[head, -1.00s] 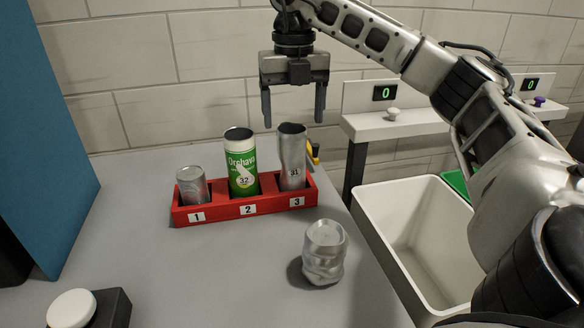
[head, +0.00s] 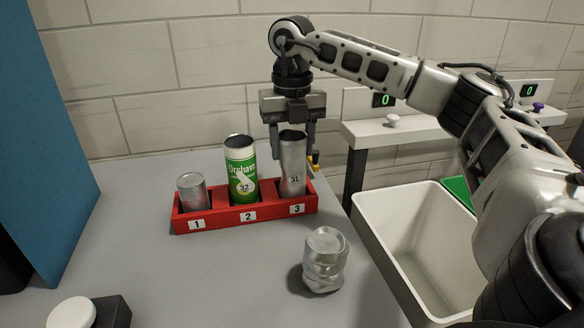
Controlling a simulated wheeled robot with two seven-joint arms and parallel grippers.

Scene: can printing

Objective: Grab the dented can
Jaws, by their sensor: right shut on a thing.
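A tall dented silver can marked 31 (head: 293,168) stands in slot 3 of the red rack (head: 222,222). My right gripper (head: 292,150) has come down over it from above, its two fingers shut on the can's upper sides. Another silver can (head: 325,260), crumpled and dented, stands alone on the table in front of the rack's right end. A green and white can marked 32 (head: 241,170) stands in slot 2. A short plain silver can (head: 193,192) sits in slot 1. My left gripper is not in view.
A white bin (head: 375,225) stands beside the table's right edge, with a green one (head: 459,191) behind it. White scales (head: 400,131) with zero displays stand behind. A white button (head: 72,313) is at front left. A blue panel (head: 50,130) borders the left.

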